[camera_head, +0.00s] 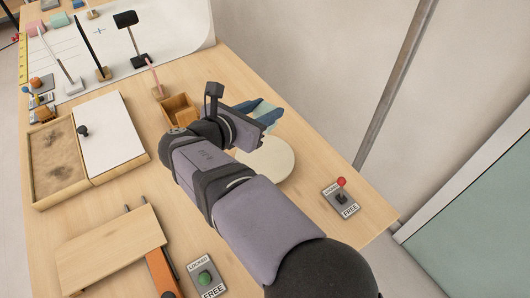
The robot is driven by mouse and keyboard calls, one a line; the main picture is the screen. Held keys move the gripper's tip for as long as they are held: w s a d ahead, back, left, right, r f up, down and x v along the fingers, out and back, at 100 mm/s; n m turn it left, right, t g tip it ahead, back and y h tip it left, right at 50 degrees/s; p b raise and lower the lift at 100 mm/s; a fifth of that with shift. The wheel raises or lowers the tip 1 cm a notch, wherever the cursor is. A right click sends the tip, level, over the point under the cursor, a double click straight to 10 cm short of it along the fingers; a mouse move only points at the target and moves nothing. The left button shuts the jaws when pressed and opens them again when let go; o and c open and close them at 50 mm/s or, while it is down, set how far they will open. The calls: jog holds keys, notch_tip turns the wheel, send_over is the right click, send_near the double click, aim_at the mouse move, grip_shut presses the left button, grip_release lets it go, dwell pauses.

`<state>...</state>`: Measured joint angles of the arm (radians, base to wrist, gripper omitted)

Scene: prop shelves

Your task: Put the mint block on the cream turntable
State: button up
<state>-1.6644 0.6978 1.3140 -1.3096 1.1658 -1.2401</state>
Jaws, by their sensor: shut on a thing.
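The cream turntable (275,166) is a pale round disc on the wooden table, partly hidden behind my arm. My gripper (266,113) is beyond the turntable's far edge in the picture, near the table's right side. Its bluish fingers are partly hidden by the wrist. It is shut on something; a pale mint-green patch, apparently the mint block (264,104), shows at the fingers. I cannot tell how high the gripper is above the table.
A small open wooden box (180,108) stands left of my gripper. A red-knobbed lever plate (341,196) is right of the turntable, and a green-knobbed plate (205,277) is at the front. A sand tray (57,160) and wooden board (108,249) are left. Props stand at the back.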

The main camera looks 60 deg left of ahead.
jog(key=shift+d+f, duration=0.25)
jog(key=shift+f, duration=0.9)
jog(key=shift+s+a+y, duration=0.15)
jog(key=shift+a+y, duration=0.1)
jog(key=shift+y, duration=0.05)
jog(key=shift+f+p, duration=0.65)
jog(key=shift+f, duration=4.4)
jog(key=shift+f, duration=0.1)
jog(key=o, duration=0.7)
jog(key=shift+f, duration=0.15)
jog(key=o, duration=0.5)
